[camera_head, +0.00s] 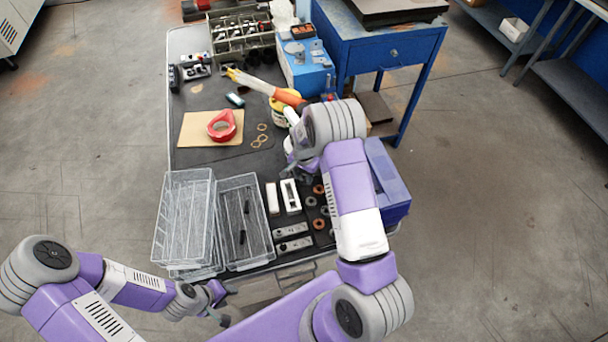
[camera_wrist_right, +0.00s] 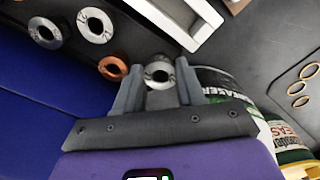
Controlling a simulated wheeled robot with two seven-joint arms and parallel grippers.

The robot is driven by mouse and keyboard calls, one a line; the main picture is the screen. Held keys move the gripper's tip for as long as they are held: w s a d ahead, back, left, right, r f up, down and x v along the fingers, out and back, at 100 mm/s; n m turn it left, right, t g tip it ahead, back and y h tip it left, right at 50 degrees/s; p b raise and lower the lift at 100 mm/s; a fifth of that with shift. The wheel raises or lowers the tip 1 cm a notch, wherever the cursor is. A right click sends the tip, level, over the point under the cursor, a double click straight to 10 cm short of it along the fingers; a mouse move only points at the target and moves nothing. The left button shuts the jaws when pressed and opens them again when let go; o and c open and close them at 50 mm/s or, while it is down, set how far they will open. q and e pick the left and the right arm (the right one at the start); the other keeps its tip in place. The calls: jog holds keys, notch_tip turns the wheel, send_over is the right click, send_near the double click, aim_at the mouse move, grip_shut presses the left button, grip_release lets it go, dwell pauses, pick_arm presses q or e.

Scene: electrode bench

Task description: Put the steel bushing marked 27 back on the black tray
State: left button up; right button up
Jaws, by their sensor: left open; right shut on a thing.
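My right gripper (camera_wrist_right: 158,85) is shut on a steel bushing (camera_wrist_right: 158,73), a small ring held between its fingertips in the right wrist view. Its marking is too small to read. In the head view the right gripper (camera_head: 290,168) is partly hidden by its own arm, and the held bushing cannot be made out. The black tray (camera_head: 299,220) lies below and in front of it, carrying steel and copper rings. In the wrist view two steel bushings (camera_wrist_right: 95,25) and a copper ring (camera_wrist_right: 113,68) lie to the left of the held one. My left gripper (camera_head: 224,304) is open and empty at the bench's front edge.
Clear baskets (camera_head: 243,222) stand left of the tray. A blue bin (camera_head: 388,185) stands to its right. White blocks (camera_head: 290,196) lie on the tray. A labelled can (camera_wrist_right: 225,85) stands close to the right gripper. Red tape (camera_head: 222,126) rests on a board farther back.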

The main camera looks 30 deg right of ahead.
jog(key=shift+f+b, duration=0.75)
jog(key=shift+f, duration=0.15)
dwell(0.6)
jog(key=o, duration=1.2)
jog(key=shift+c, duration=0.2)
jog(key=shift+r, duration=0.15)
notch_tip(320, 180, up, 7)
jog(key=shift+r+p, duration=0.2)
jog(key=shift+p, duration=0.1)
notch_tip(320, 180, up, 5)
jog(key=p, duration=0.3)
jog(key=shift+p, duration=0.3)
